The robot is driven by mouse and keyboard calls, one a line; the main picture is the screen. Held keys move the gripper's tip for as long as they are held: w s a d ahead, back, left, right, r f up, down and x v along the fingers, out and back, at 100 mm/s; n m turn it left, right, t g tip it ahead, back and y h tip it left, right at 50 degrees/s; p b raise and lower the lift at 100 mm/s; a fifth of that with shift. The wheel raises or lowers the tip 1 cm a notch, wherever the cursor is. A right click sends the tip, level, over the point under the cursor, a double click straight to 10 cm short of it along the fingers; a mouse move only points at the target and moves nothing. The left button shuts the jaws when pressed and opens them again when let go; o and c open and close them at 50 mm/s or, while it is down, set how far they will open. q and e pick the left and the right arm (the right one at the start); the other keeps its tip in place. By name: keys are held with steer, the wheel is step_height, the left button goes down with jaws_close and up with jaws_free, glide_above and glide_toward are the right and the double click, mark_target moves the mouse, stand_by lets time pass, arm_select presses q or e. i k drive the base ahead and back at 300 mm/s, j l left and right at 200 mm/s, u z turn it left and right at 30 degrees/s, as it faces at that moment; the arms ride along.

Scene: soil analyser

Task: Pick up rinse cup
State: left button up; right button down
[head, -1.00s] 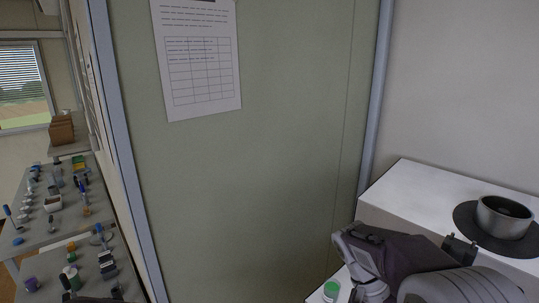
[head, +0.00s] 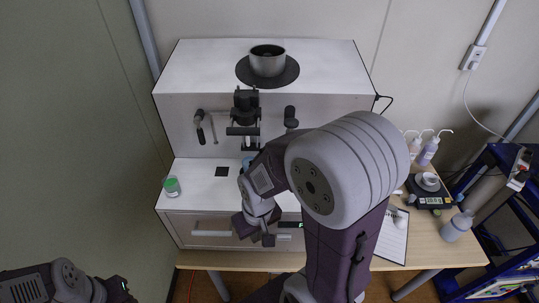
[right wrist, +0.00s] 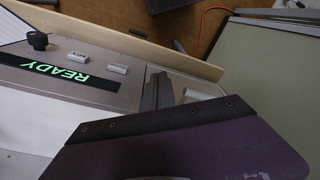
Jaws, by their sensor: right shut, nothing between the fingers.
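No cup in view is labelled as the rinse cup. A dark metal cup (head: 267,61) stands upright on a black disc (head: 290,76) on top of the white analyser (head: 200,72). A small bluish thing (head: 247,162) shows under the analyser's nozzle, mostly hidden by my right arm. My right gripper (head: 260,232) is shut and empty in front of the analyser's front panel, well below the metal cup. In the right wrist view its fingers (right wrist: 163,92) show close together. My left gripper (head: 117,290) is at the lower left, too dark to tell its jaws.
A green-lidded jar (head: 172,186) stands on the analyser's left ledge. The lit READY display (right wrist: 60,72) and buttons show in the right wrist view. A scale (head: 428,194), wash bottles (head: 429,152) and a clipboard (head: 393,236) are on the right. A green panel (head: 75,130) stands left.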

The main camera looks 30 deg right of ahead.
mark_target(245, 163)
steer(key=z, duration=1)
steer(key=l+u, duration=0.1)
steer(key=u, duration=1.45)
steer(key=l, duration=0.7)
